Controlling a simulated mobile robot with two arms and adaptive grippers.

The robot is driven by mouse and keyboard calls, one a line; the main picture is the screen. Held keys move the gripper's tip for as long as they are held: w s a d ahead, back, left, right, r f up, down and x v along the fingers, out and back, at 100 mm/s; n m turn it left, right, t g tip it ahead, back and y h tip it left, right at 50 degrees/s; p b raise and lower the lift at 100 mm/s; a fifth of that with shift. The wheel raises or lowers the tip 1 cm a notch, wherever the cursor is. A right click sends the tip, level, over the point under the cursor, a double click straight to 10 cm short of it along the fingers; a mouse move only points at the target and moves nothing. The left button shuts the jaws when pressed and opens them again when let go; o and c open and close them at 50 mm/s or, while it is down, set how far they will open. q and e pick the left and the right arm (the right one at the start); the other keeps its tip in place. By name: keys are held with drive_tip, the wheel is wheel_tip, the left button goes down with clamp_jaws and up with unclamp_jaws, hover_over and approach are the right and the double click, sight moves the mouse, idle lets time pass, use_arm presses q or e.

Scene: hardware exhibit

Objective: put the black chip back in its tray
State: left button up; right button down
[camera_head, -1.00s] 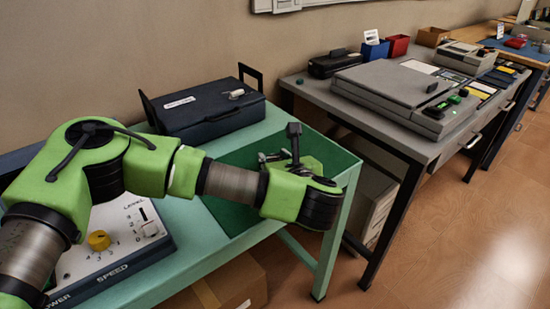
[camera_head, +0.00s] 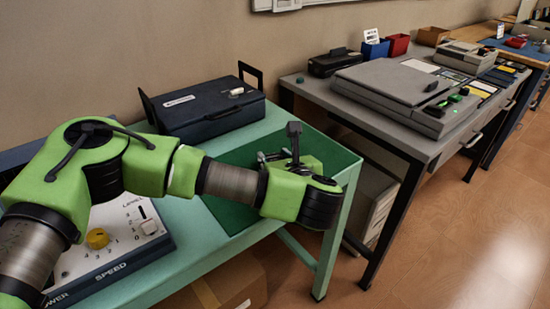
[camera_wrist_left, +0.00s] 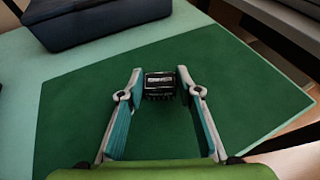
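The black chip (camera_wrist_left: 160,87) shows in the left wrist view, a small dark block with a pale label on top and pins along its near edge. It appears between the two fingertips of my left gripper (camera_wrist_left: 160,70), over the dark green surface. The fingers are apart, with a narrow gap showing on each side of the chip. My right gripper is not in view.
A dark blue case (camera_head: 205,108) stands behind the tray. A control box with a yellow knob (camera_head: 97,238) is at the front left. To the right, a grey table (camera_head: 405,112) holds a flat grey device (camera_head: 390,85) and small bins. The floor at right is clear.

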use_arm(q)
drive_tip(key=shift+o, duration=1)
